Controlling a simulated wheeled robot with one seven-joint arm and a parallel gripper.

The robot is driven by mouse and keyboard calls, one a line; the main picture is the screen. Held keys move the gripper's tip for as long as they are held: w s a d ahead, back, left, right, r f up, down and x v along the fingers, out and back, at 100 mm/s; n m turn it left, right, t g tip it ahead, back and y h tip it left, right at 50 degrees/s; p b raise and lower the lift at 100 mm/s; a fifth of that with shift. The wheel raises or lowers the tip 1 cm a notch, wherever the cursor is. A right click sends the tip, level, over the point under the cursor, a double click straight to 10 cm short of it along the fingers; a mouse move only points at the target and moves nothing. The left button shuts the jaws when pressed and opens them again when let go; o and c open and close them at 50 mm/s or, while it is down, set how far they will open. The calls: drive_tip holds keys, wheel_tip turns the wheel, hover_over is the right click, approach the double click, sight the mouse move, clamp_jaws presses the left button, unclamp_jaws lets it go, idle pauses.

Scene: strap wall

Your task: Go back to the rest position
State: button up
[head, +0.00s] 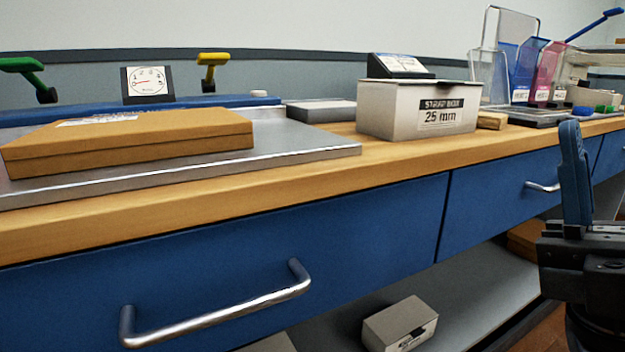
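My gripper (577,175) is at the right edge of the head view, in front of the bench and its blue drawers. One blue finger shows, pointing up from a dark wrist. The other finger is not clearly visible, so I cannot tell whether the gripper is open or shut. I see nothing held at the visible finger. The rest of the arm is cut off by the right edge of the picture.
A wooden bench (398,158) carries a cardboard box (130,142) on a metal plate (318,148) and a grey 25 mm box (385,110). Drawer handles (225,312) stick out in front. A small box (400,325) sits on the lower shelf.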

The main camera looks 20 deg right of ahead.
drive_tip(key=s+a+f+m+g+h, duration=0.2)
drive_tip(key=s+f+m+h, duration=0.1)
drive_tip(key=f+m+h, duration=0.45)
drive_tip(key=s+a+f+m+g+h, duration=0.1)
drive_tip(key=s+f+m+g+h, duration=0.3)
drive_tip(key=f+m, duration=0.6)
drive_tip(key=s+a+f+m+g+h, duration=0.1)
drive_tip(key=s+a+f+m+h, duration=0.15)
drive_tip(key=f+m+h, duration=0.65)
drive_tip(key=s+f+g+y, duration=0.3)
drive_tip(key=s+f+g, duration=0.3)
drive_tip(key=s, duration=0.5)
wheel_tip(320, 180, up, 28)
drive_tip(key=t+p, duration=0.1)
drive_tip(key=p, duration=2.8)
drive_tip(key=shift+w+d, duration=0.25)
drive_tip(key=shift+d, duration=0.1)
